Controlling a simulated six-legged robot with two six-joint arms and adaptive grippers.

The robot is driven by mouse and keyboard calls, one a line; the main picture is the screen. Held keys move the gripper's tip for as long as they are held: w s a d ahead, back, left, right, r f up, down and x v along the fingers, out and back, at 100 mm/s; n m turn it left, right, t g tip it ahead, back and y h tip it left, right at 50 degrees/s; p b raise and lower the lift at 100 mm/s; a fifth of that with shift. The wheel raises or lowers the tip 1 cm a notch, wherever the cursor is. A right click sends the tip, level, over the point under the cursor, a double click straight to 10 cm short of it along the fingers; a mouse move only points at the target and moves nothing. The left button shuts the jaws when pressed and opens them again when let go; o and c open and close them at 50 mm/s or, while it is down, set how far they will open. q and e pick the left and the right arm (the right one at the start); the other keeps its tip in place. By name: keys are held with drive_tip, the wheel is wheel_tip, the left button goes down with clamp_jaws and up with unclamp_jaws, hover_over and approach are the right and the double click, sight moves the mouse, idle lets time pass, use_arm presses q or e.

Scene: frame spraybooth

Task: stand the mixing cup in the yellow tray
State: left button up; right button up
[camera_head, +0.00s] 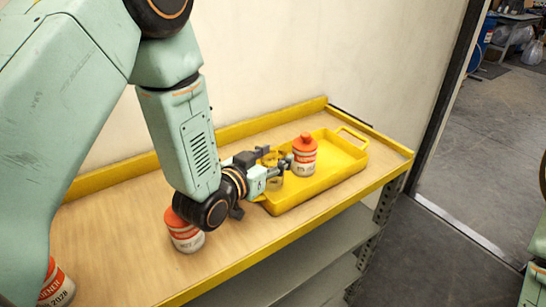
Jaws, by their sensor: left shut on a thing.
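The yellow tray (325,178) lies on the right part of the shelf top. My left gripper (279,166) is over the tray's left end. It is shut on a small yellowish thing, which I take to be the mixing cup (273,181). The fingers hide much of it, and its colour blends with the tray. I cannot tell whether its base touches the tray floor. A white bottle with an orange cap (304,156) stands upright in the tray, just right of the fingertips. My right gripper is out of view.
A similar bottle (184,232) stands on the wooden shelf top (130,245), below my left wrist. Another bottle (58,284) is partly hidden at the lower left. A raised yellow edge and a wall run behind. The tray's right part is clear.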

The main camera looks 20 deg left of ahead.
use_arm(q)
drive_tip(key=shift+s+a, duration=0.1)
drive_tip(key=shift+f, duration=0.1)
drive_tip(key=o, duration=0.8)
drive_tip(key=shift+s+a+r, duration=0.1)
drive_tip(key=shift+r, duration=0.15)
drive_tip(key=v, duration=0.7)
drive_tip(key=shift+f, duration=0.1)
